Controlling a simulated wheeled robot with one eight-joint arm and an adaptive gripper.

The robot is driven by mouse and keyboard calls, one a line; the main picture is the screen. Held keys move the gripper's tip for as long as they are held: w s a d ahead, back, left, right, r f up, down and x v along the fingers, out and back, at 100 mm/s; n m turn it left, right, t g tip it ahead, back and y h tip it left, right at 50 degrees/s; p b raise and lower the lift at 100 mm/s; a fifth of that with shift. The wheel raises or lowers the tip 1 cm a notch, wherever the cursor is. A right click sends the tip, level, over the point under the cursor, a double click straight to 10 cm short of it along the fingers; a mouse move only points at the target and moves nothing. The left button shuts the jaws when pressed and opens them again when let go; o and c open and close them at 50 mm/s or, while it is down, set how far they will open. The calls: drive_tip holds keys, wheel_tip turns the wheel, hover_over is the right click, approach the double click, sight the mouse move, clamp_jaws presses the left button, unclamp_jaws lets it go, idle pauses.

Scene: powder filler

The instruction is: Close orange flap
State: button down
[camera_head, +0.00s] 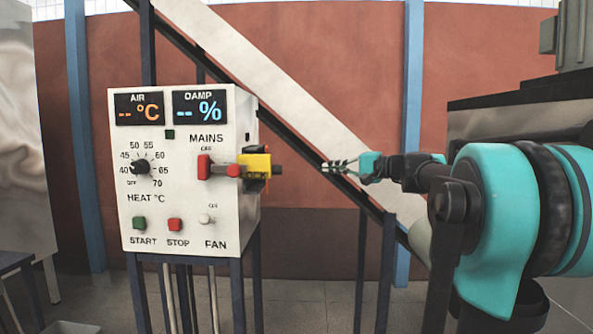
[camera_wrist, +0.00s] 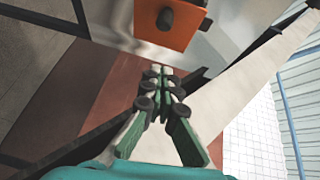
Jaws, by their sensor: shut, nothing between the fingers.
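The orange flap (camera_wrist: 184,38), a flat panel with a dark round knob (camera_wrist: 165,19), shows at the top of the wrist view, cut off by the frame edge. I cannot make it out in the head view. My gripper (camera_head: 326,167) points left in the head view, in front of the sloping white chute. In the wrist view my gripper (camera_wrist: 160,69) is shut and empty, its fingertips just below the flap in the picture. A gap shows between them; its depth is hard to tell.
A white control box (camera_head: 185,220) with dials and buttons stands left of my gripper.

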sight(280, 169)
drive_tip(key=s+a+x, duration=0.1)
drive_tip(key=s+x, duration=0.1)
drive_tip(key=x, duration=1)
drive_tip(key=shift+a+f, duration=0.25)
drive_tip(key=shift+a, duration=0.35)
drive_tip(key=shift+s, duration=0.1)
drive_tip(key=shift+s+a, duration=0.4)
drive_tip(key=shift+a, duration=0.2)
drive_tip(key=shift+s+a, duration=0.4)
drive_tip(key=shift+a, duration=0.25)
